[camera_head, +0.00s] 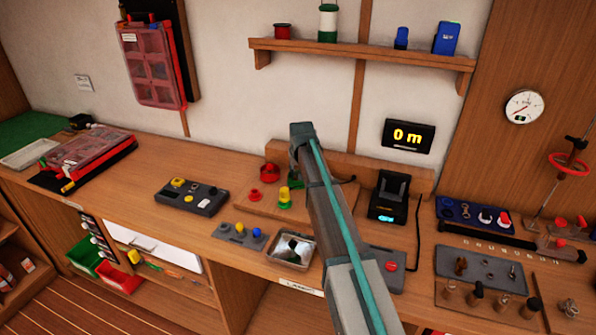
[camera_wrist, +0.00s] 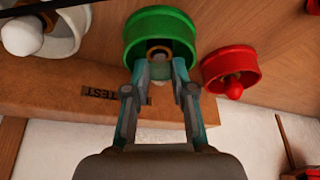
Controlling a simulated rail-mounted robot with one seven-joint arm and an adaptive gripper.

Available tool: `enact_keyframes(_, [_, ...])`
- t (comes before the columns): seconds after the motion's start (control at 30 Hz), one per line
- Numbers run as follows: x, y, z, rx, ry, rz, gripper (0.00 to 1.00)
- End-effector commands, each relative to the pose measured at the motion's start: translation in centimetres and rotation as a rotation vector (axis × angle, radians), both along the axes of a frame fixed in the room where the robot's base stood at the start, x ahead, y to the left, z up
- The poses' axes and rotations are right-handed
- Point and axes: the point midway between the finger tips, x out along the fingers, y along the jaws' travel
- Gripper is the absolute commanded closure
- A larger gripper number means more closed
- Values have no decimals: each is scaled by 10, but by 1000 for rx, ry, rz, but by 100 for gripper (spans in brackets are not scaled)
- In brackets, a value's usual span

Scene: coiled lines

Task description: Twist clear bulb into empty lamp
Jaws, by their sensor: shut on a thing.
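In the wrist view my gripper (camera_wrist: 160,67) is shut on the clear bulb (camera_wrist: 161,74), a small pale, glassy piece mostly covered by the fingers. The fingertips reach into the mouth of the green lamp (camera_wrist: 149,22), where a brass-coloured ring (camera_wrist: 158,50) shows just beyond the bulb. I cannot tell whether the bulb's base is engaged there. The red lamp (camera_wrist: 229,66) holds a red bulb, and the white lamp (camera_wrist: 63,30) holds a white bulb.
The lamps sit along a wooden block marked TEST (camera_wrist: 55,92). A metal tray (camera_head: 291,250), button box (camera_head: 240,235) and black device (camera_head: 389,196) stand close around my arm. A shelf (camera_head: 360,54) hangs above.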

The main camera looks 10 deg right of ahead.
Motion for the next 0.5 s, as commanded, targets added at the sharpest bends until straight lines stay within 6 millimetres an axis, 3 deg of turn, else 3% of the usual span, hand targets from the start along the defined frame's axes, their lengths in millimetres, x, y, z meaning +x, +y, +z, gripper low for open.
enact_keyframes(0.2, [0, 0, 0, -1, 1, -20, 90])
enact_keyframes(0.5, [1, 2, 0, -1, 0, -253, 90])
